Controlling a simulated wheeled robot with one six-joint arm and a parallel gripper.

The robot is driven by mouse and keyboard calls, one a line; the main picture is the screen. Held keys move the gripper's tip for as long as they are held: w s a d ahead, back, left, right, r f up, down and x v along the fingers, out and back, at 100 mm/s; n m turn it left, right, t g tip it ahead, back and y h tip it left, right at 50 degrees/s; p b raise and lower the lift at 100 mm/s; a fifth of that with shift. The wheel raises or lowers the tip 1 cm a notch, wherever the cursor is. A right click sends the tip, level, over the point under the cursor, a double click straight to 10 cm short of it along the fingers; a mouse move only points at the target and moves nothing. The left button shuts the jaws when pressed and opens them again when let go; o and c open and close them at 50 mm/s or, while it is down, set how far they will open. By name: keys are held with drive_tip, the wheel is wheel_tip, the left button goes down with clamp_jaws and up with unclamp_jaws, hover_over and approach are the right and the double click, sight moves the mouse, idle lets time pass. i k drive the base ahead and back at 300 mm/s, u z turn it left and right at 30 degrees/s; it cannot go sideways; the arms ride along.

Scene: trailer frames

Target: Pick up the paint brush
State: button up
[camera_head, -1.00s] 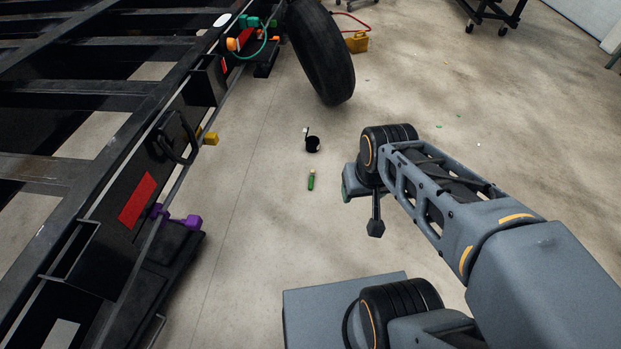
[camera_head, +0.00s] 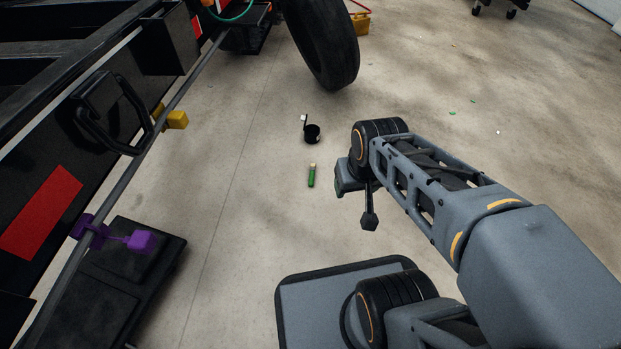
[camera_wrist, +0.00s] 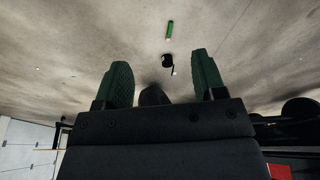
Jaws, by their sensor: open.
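A small green-handled piece with a pale tip (camera_head: 311,176), which looks like the paint brush, lies on the concrete floor. It also shows in the wrist view (camera_wrist: 170,29), beyond my fingertips. My gripper (camera_wrist: 161,58) has its two green fingers spread apart with nothing between them that it touches. In the head view my gripper is mostly hidden by the arm's own joint, right of the brush and apart from it.
A small black cup-like object (camera_head: 312,133) with a white-tipped piece beside it stands just beyond the brush. The black trailer frame (camera_head: 110,100) with a purple fitting (camera_head: 140,240) fills the left side. A tire (camera_head: 325,45) stands beyond. The floor on the right is mostly clear.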

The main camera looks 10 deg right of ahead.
sight(310, 184)
drive_tip(key=z, duration=0.05)
drive_tip(key=i, duration=1.15)
drive_tip(key=u, duration=0.5)
